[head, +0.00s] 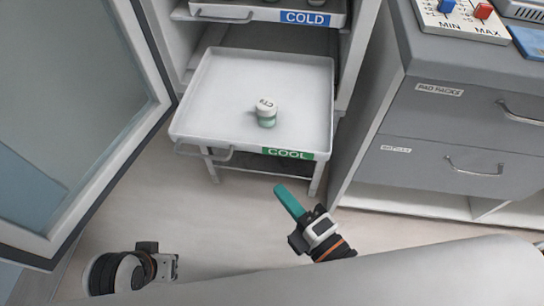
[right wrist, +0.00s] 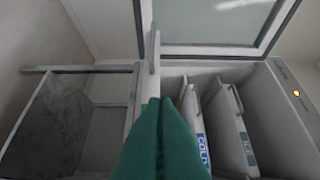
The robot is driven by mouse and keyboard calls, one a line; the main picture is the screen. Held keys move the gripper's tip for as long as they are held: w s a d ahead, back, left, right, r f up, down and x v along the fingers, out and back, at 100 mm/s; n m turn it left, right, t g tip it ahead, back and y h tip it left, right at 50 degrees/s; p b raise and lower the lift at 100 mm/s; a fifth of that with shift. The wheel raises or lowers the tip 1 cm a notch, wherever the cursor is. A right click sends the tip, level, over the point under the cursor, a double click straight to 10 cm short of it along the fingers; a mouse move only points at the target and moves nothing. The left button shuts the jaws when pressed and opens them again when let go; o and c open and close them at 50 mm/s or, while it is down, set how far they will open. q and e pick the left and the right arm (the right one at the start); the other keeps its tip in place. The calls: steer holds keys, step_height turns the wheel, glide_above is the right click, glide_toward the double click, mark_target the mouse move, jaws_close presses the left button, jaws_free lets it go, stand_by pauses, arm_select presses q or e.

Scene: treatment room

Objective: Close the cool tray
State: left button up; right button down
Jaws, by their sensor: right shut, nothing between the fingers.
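The cool tray (head: 225,85) is a white tray pulled out of the cabinet, with a green COOL label (head: 288,153) and a handle (head: 203,151) on its front. A small jar (head: 266,112) with a white lid and green body stands upright in it. My right gripper (head: 280,190) has teal fingers, is shut and empty, and is in front of and below the label in the picture, seemingly apart from the tray. Its shut fingers fill the middle of the right wrist view (right wrist: 165,108). My left gripper (head: 170,268) is low at the left, far from the tray; its jaws are unclear.
The glass cabinet door (head: 75,110) stands open at left. The cold tray (head: 262,13) is pushed in above; its blue label (right wrist: 203,152) shows in the right wrist view. A grey drawer unit (head: 450,125) stands at right. The floor before the tray is clear.

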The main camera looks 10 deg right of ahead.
mark_target(260, 146)
steer(key=w, duration=0.2)
steer(key=w+a, duration=0.1)
steer(key=w, duration=0.5)
steer(key=shift+a+f, duration=0.1)
steer(key=shift+a, duration=0.2)
steer(key=shift+w+d, duration=0.15)
steer(key=shift+w, duration=0.25)
